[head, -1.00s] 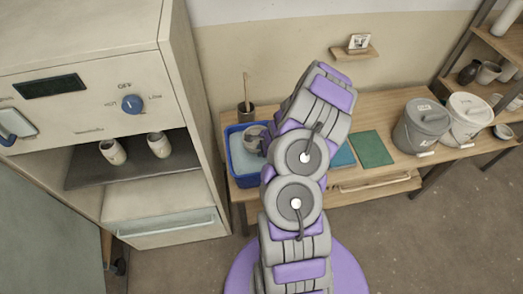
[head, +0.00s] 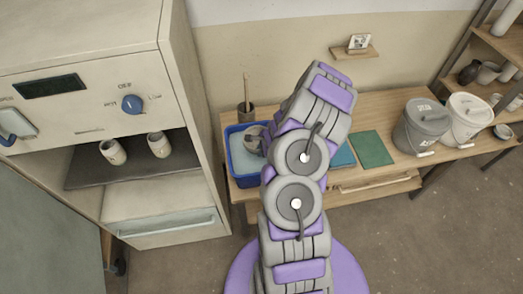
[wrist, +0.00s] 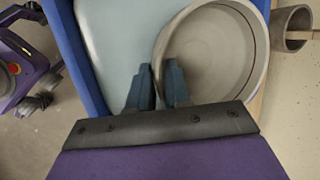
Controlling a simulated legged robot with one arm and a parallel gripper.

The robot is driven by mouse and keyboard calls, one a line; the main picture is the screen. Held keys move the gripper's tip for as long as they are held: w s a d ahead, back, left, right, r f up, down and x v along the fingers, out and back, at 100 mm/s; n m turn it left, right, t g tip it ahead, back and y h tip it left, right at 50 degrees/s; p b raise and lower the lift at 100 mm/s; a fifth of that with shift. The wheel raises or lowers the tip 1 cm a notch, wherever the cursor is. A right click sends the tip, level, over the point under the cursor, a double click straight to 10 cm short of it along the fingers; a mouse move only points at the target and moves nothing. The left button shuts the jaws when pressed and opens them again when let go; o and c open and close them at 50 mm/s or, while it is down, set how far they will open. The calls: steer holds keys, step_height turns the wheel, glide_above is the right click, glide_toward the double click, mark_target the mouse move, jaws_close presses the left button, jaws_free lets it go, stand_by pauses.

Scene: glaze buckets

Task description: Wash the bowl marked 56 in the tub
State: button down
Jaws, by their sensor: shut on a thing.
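The tub (head: 240,180) is blue with pale water in it, on the left end of the wooden bench. A grey-beige bowl (head: 252,136) is in the tub, partly hidden behind my arm. In the wrist view the bowl (wrist: 232,45) is tilted, its inside facing the camera, over the pale water. My gripper (wrist: 165,82) is shut on the bowl's near wall, one dark finger inside it and one outside. No mark 56 can be read on the bowl. The tub's blue wall (wrist: 80,50) runs along the left in the wrist view.
A grey cup with a stick (head: 246,111) stands behind the tub. Blue and green tiles (head: 370,149) and two lidded buckets (head: 428,125) stand to the right on the bench. A kiln-like cabinet (head: 120,60) with two cups (head: 158,145) is at the left.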

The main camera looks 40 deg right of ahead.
steer(key=shift+r, duration=0.15)
stand_by(0.3)
step_height(320, 180, up, 6)
steer(key=p, duration=0.6)
steer(key=shift+r, duration=0.15)
steer(key=shift+f, duration=0.2)
